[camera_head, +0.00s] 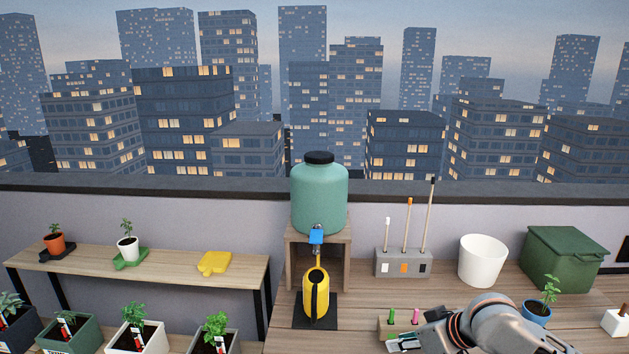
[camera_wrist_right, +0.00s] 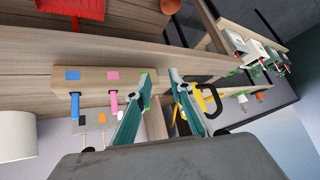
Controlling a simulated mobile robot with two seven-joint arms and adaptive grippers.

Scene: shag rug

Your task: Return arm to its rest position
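My right arm (camera_head: 505,325) reaches in from the bottom right of the head view. Its gripper (camera_head: 405,342) is low over the bench, in front of a wooden holder (camera_head: 382,326) with a green handle (camera_head: 391,315) and a pink handle (camera_head: 416,316). In the right wrist view the two teal fingers (camera_wrist_right: 160,82) are apart, with nothing held between them. That view also shows the holder (camera_wrist_right: 112,77) with a pink handle (camera_wrist_right: 113,102) and a blue handle (camera_wrist_right: 86,106) beside the fingers. The left gripper is out of view.
A yellow watering can (camera_head: 316,295) stands under the teal tank (camera_head: 319,198). A rack (camera_head: 403,263) of sticks, a white bucket (camera_head: 483,262), a green bin (camera_head: 563,262) and a blue-potted plant (camera_head: 537,314) surround the arm. A shelf (camera_head: 190,262) stands left.

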